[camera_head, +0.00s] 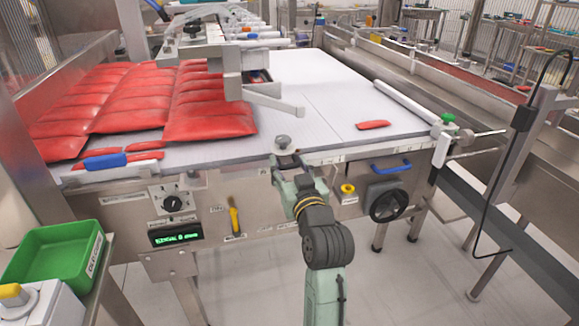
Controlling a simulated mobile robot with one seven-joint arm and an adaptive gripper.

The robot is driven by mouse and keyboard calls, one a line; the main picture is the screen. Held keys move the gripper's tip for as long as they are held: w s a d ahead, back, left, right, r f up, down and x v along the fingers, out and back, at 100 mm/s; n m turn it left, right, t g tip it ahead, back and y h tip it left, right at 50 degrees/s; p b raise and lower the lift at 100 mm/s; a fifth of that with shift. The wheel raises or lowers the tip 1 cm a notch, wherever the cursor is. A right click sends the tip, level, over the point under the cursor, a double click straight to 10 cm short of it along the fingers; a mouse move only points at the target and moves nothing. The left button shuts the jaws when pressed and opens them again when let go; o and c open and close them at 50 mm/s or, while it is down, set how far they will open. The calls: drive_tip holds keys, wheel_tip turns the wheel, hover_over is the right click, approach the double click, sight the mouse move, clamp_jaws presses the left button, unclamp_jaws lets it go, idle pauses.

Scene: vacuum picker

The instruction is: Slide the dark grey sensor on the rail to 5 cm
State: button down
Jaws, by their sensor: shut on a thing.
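My gripper (287,160) is at the front edge of the white-topped table, at the pale rail (325,157) that runs along this edge. It is shut on a small grey piece with a round knob on top (283,141), which I take for the sensor. Most of the piece is hidden by my fingers. Small pale labels sit along the rail to the right, but their marks are too small to read. My arm reaches up to it from the bottom of the picture.
Red bags (210,120) cover the left of the table, and one small red packet (373,125) lies at the right. A grey picker arm (270,103) hangs above the table. Blue handles (392,166), a black handwheel (388,203) and a yellow-handled tool (234,217) are on the front panel.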

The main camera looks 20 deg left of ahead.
drive_tip(key=w+d, duration=0.1)
drive_tip(key=d, duration=0.1)
drive_tip(key=w+d+b, duration=0.1)
drive_tip(key=w+d, duration=0.1)
drive_tip(key=d, duration=0.1)
drive_tip(key=w+d, duration=0.2)
drive_tip(key=shift+w+d, duration=0.15)
drive_tip(key=shift+d, duration=0.15)
drive_tip(key=c, duration=1)
unclamp_jaws()
drive_tip(key=shift+a, duration=0.1)
drive_tip(key=v, duration=1.2)
